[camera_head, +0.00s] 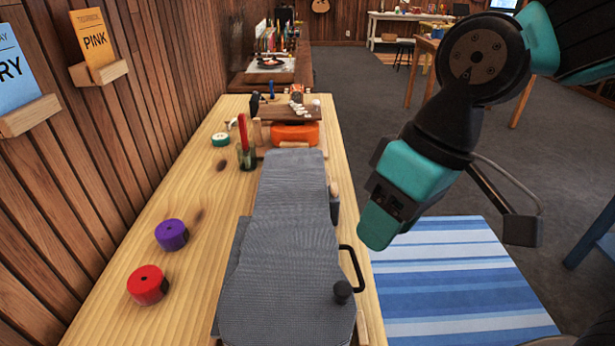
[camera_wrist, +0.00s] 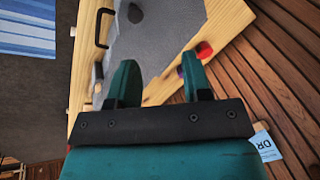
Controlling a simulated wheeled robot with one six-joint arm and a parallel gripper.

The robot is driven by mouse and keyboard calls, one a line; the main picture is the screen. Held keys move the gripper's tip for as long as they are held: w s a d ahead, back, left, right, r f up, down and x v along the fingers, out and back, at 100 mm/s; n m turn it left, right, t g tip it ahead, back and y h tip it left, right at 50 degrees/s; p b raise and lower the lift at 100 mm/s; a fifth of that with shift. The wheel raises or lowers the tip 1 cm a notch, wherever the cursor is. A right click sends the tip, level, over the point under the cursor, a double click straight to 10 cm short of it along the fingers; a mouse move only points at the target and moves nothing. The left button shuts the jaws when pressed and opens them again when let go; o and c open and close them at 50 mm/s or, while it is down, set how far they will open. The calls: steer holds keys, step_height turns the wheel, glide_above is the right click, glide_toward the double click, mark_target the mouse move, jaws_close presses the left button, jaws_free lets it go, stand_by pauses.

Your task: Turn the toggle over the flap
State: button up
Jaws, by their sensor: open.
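A grey cloth-like flap (camera_head: 285,235) lies along the wooden bench; it also shows in the wrist view (camera_wrist: 165,30). A black bent bar (camera_head: 354,265) stands at its right edge, and a dark round knob (camera_head: 342,290) sits by the bar's near end. The knob may be the toggle; I cannot tell for sure. In the wrist view the bar (camera_wrist: 104,28) and a dark knob (camera_wrist: 135,13) lie beyond the fingers. My gripper (camera_head: 376,226) is open and empty, right of the flap. Its spread fingers (camera_wrist: 160,75) point toward the flap, apart from bar and knob.
A purple roll (camera_head: 171,235) and a red roll (camera_head: 147,285) lie on the bench's left. A green cup (camera_head: 246,157) and an orange object (camera_head: 295,134) stand behind the flap. The plank wall bounds the left. A blue striped rug (camera_head: 450,275) covers clear floor at right.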

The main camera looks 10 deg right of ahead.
steer(key=w+r+m+h+p, duration=0.1)
steer(key=w+r+m+p, duration=0.15)
steer(key=w, duration=0.55)
steer(key=w+r+m+h+p, duration=0.1)
steer(key=w+p, duration=0.2)
steer(key=w, duration=0.5)
steer(key=m+h+p, duration=0.2)
steer(key=m+p, duration=0.3)
steer(key=p, duration=0.1)
glide_above(335, 186)
step_height(335, 186, down, 5)
step_height(335, 186, down, 18)
steer(key=p, duration=0.5)
steer(key=shift+r, duration=0.2)
jaws_close()
